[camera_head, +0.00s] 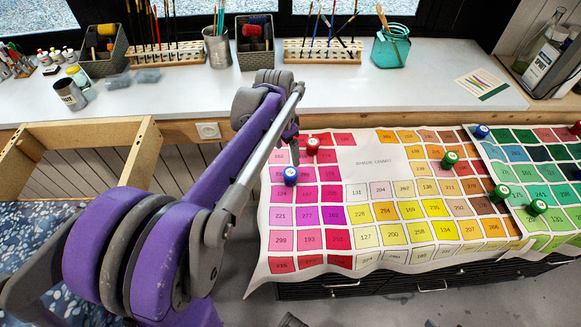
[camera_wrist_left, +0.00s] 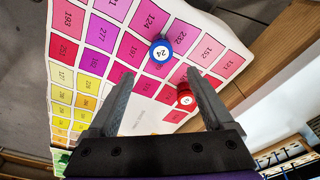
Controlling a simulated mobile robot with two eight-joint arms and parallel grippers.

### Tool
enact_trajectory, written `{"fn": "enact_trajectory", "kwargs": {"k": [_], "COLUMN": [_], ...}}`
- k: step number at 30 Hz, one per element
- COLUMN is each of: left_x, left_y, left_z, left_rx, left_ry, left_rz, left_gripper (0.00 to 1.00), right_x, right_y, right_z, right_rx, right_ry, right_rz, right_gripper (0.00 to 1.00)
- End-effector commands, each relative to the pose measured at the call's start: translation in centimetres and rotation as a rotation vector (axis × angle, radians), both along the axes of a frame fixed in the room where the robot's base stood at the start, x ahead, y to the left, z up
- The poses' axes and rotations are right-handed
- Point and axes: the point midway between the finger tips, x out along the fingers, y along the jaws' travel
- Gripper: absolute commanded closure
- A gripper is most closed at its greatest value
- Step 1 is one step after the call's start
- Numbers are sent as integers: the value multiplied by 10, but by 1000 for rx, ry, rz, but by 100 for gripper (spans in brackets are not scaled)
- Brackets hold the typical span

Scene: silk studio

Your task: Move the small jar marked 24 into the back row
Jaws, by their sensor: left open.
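The small jar marked 24 has a blue lid with a white label; it stands on a pink square of the color chart in the left wrist view (camera_wrist_left: 161,50) and the head view (camera_head: 290,174). My left gripper (camera_wrist_left: 158,78) is open and empty, and the jar shows beyond and between its fingertips, apart from them. In the head view the left gripper (camera_head: 294,143) hangs over the chart's left part, just behind the blue jar, partly hidden by my arm. A red-lidded jar (camera_head: 313,145) stands behind the blue one and also shows near the right finger (camera_wrist_left: 185,98). My right gripper is not seen.
The color chart (camera_head: 362,157) drapes over a dark cabinet. Several green jars (camera_head: 449,159) and another blue jar (camera_head: 481,131) stand farther right. The counter (camera_head: 345,95) behind holds brush racks (camera_head: 322,52), a teal pot (camera_head: 391,48) and a metal cup (camera_head: 70,94).

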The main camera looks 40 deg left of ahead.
Motion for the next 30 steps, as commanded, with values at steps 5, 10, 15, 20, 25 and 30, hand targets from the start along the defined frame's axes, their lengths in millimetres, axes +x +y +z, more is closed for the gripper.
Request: {"fn": "enact_trajectory", "kwargs": {"k": [5, 10, 15, 20, 25, 30], "left_x": [-25, -75, -124, -150, -158, -158], "left_y": [-42, -103, -143, -162, -167, -166], "left_z": [4, -6, -26, -43, -49, -49], "left_rx": [17, 23, -2, -34, -47, -47], "left_ry": [-44, -145, -246, -306, -325, -325], "left_rz": [39, 125, 203, 248, 266, 267], "left_gripper": [15, 15, 15, 15, 15, 15], "right_x": [0, 0, 0, 0, 0, 0], "right_y": [0, 0, 0, 0, 0, 0], "right_z": [0, 0, 0, 0, 0, 0], "right_rx": [0, 0, 0, 0, 0, 0], "right_ry": [0, 0, 0, 0, 0, 0], "right_rz": [0, 0, 0, 0, 0, 0], "right_gripper": [50, 50, 50, 50, 50, 50]}}
